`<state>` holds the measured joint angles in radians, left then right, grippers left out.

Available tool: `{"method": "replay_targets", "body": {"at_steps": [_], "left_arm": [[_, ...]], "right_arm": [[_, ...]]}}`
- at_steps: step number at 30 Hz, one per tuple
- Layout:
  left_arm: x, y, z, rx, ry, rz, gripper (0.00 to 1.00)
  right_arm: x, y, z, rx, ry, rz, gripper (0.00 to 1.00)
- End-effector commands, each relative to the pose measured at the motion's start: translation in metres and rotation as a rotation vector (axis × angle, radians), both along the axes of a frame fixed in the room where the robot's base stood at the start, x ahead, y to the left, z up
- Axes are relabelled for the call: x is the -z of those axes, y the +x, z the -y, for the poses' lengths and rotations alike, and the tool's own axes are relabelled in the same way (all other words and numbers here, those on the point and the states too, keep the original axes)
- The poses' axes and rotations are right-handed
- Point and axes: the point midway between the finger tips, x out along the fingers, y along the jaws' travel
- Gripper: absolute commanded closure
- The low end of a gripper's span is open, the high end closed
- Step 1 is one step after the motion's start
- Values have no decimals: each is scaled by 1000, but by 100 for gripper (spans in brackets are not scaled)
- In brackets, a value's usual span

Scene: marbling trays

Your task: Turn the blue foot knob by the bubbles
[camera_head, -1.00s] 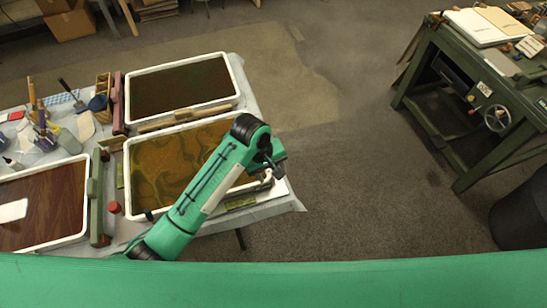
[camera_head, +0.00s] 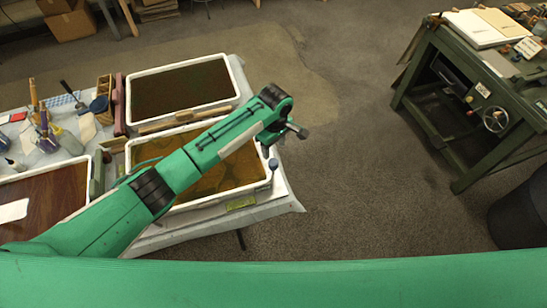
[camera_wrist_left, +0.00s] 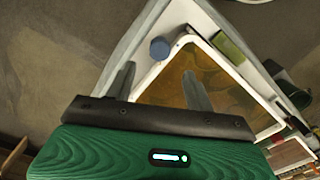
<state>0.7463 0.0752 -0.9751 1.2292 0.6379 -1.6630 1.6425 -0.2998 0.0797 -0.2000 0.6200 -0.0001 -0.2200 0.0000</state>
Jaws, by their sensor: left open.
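The blue foot knob (camera_head: 273,164) stands at the right corner of the tray with amber marbled liquid (camera_head: 205,203). It shows as a round blue top in the left wrist view (camera_wrist_left: 160,49), at the white tray's corner. My left gripper (camera_head: 294,131) is past the tray's right edge, above and right of the knob in the head view. In the left wrist view its fingers (camera_wrist_left: 159,75) are apart and empty, and the knob appears just beyond the gap between them. A yellow-green block (camera_head: 241,203), perhaps the bubble level, lies beside the tray's near edge. My right gripper is out of view.
A dark-liquid tray (camera_head: 128,98) stands behind, with a wooden bar (camera_head: 185,119) between the two trays. A brown-filled tray (camera_head: 76,160) and tools stand at left. The floor right of the table is clear up to a green press (camera_head: 440,125).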

Motion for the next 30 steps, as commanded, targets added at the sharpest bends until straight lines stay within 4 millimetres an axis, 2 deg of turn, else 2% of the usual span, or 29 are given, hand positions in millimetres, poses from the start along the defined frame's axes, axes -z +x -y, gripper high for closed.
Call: {"method": "replay_targets", "body": {"at_steps": [6, 12, 16, 25, 30], "left_arm": [[44, -1, -1, 0, 2, -2, 46], [69, -1, 0, 1, -1, -1, 46], [77, -1, -1, 2, -1, 1, 46], [79, -1, -1, 2, -1, 1, 46], [79, -1, -1, 2, -1, 1, 80]], "right_arm": [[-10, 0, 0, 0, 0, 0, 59], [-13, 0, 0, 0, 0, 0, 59], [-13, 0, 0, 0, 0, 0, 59], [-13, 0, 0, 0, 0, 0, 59], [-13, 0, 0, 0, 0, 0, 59]]}}
